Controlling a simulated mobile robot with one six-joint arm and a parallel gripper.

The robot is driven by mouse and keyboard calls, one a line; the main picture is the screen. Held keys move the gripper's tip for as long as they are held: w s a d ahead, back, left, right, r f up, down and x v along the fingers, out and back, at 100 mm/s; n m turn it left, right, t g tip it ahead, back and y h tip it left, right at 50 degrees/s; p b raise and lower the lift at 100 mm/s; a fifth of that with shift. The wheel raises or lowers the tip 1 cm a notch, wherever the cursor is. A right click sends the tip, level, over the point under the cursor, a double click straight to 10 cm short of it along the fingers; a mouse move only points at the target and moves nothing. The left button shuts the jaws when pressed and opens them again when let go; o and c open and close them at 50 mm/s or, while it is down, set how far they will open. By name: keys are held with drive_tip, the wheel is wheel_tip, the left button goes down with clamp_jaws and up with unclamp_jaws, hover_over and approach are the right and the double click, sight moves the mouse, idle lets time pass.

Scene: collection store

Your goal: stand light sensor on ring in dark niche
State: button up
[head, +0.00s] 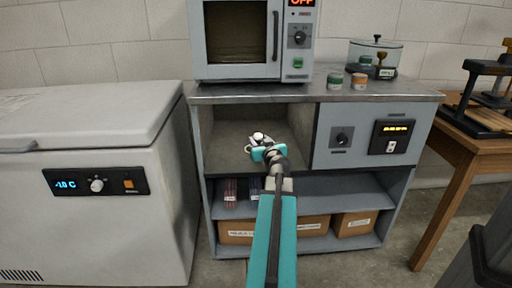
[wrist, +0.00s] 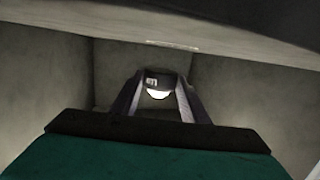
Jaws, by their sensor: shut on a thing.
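My gripper (head: 259,146) reaches into the open niche (head: 226,131) of the grey cabinet, below the worktop. It is shut on the light sensor (head: 261,138), a small thing with a white dome. In the wrist view the sensor (wrist: 157,93) shows between the two dark fingers, with its pale dome lit. The niche's bare walls (wrist: 230,85) surround it in that view. I cannot tell whether the sensor touches the niche floor.
A control panel (head: 365,135) closes off the cabinet right of the niche. An oven (head: 248,45), small jars (head: 359,81) and a glass vessel (head: 376,55) stand on the worktop (head: 330,95). A chest freezer (head: 90,180) stands left. A wooden table (head: 470,125) stands right.

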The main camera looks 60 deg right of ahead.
drive_tip(key=shift+w+d+f, duration=0.1)
drive_tip(key=shift+w+d, duration=0.05)
drive_tip(key=shift+w, duration=0.45)
drive_tip(key=shift+w+d, duration=0.15)
drive_tip(key=shift+w, duration=0.45)
drive_tip(key=shift+f+b, duration=0.75)
drive_tip(key=shift+f, duration=1)
drive_tip(key=shift+f, duration=0.15)
drive_tip(key=o, duration=1.2)
drive_tip(key=shift+c, duration=0.2)
drive_tip(key=shift+r, duration=0.2)
